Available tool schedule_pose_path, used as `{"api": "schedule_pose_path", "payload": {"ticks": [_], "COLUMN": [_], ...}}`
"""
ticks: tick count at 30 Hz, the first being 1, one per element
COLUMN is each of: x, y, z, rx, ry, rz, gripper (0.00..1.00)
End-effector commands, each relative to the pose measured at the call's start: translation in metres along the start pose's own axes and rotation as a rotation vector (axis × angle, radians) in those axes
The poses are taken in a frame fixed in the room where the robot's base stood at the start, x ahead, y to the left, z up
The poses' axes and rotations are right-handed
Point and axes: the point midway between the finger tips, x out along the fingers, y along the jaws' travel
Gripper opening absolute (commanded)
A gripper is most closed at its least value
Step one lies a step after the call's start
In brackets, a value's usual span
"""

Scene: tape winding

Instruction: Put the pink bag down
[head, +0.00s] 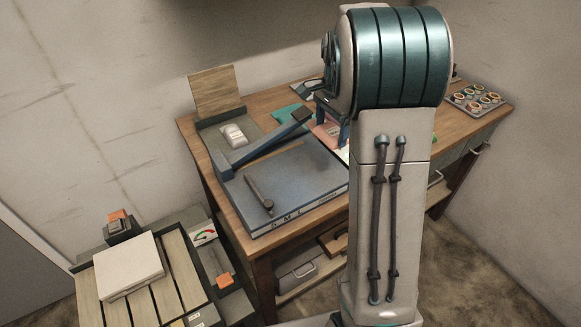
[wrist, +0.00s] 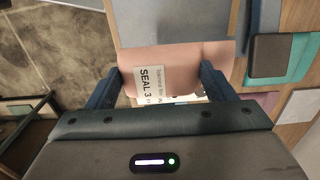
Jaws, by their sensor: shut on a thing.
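The pink bag (wrist: 190,55) is between the two blue fingers of my gripper (wrist: 160,90) in the wrist view. It carries a white label reading "SEAL 3". The gripper is shut on the bag, with one finger at each side of it. In the head view a small part of the pink bag (head: 327,131) shows beside my arm, over the workbench (head: 225,190). My arm hides most of the gripper there. I cannot tell whether the bag touches the surface under it.
A grey board marked S M L (head: 295,180) lies on the bench, with a dark rod (head: 258,193) on it. A blue lever arm (head: 262,145) stands behind it. A tray of tape rolls (head: 477,99) is at the far right. A side table with a white box (head: 128,265) stands front left.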

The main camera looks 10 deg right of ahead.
Motion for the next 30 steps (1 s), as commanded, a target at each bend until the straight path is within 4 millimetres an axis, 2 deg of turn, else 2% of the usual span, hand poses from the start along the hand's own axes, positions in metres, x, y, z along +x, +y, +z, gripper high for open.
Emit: {"api": "schedule_pose_path", "payload": {"ticks": [9,15,20,27,30], "x": [0.039,0.06,0.069,0.101,0.105], "y": [0.004,0.006,0.006,0.007,0.007], "z": [0.073,0.102,0.109,0.108,0.108], "rx": [-0.01,-0.003,-0.001,0.0,0.0], "ry": [-0.002,-0.001,-0.001,-0.001,0.0], "rz": [0.003,0.002,0.002,0.003,0.001], "gripper": [0.54,0.54,0.54,0.54,0.54]}}
